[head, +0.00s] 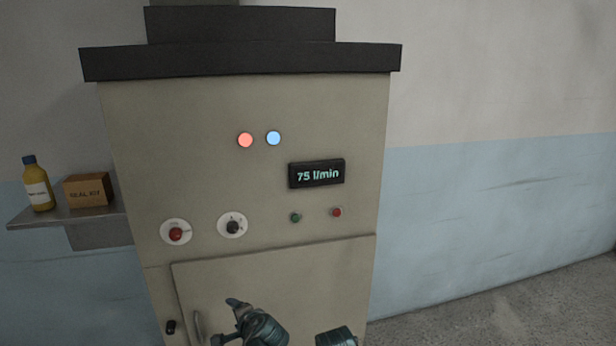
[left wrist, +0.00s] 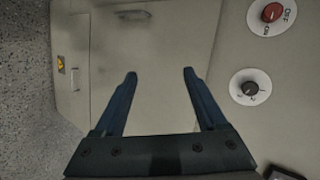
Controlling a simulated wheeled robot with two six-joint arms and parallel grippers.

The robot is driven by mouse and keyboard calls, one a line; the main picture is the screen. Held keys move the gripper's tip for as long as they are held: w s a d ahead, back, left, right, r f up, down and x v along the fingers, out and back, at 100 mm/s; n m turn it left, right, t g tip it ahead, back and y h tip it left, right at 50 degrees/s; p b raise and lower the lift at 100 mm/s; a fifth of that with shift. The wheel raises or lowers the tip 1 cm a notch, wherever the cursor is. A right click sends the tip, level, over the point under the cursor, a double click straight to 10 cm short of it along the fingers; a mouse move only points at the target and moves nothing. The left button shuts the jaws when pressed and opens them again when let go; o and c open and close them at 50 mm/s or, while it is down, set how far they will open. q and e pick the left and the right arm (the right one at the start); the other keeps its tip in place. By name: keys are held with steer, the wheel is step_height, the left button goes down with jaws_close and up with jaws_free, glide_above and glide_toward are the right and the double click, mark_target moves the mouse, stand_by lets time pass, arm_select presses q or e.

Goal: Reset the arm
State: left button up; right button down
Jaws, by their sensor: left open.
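My left gripper (head: 228,320) is low in the head view, in front of the cabinet's lower door. In the left wrist view the left gripper (left wrist: 160,74) has its two fingers spread, with nothing between them. The beige cabinet (head: 240,105) stands ahead of it. The red switch (head: 176,232) and the black dial (head: 233,226) are above the gripper in the head view. In the left wrist view the red switch (left wrist: 272,13) and black dial (left wrist: 250,88) are to the right, apart from the fingers.
The lower door (head: 270,272) has a handle (head: 198,325) at its left. A display (head: 316,173) reads 75 l/min, below red and blue lamps (head: 259,139). A shelf (head: 70,217) at left holds a yellow bottle (head: 38,190) and a box (head: 88,190). Floor at right is clear.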

arm_select(q)
steer(key=s+d+f+n+g+h, duration=0.3)
steer(key=s+d+f+g, duration=0.2)
steer(key=s+d, duration=0.2)
steer(key=s+d+f+n+g+h, duration=0.2)
steer(key=s+d+f+n+g, duration=0.1)
steer(key=s+d, duration=0.4)
steer(key=s+f+g, duration=0.1)
steer(key=s+f, duration=0.1)
steer(key=s, duration=0.1)
steer(key=shift+s+d+f+g+h, duration=0.2)
steer(key=shift+s+d+g+h, duration=0.05)
steer(key=shift+s+g+h, duration=0.15)
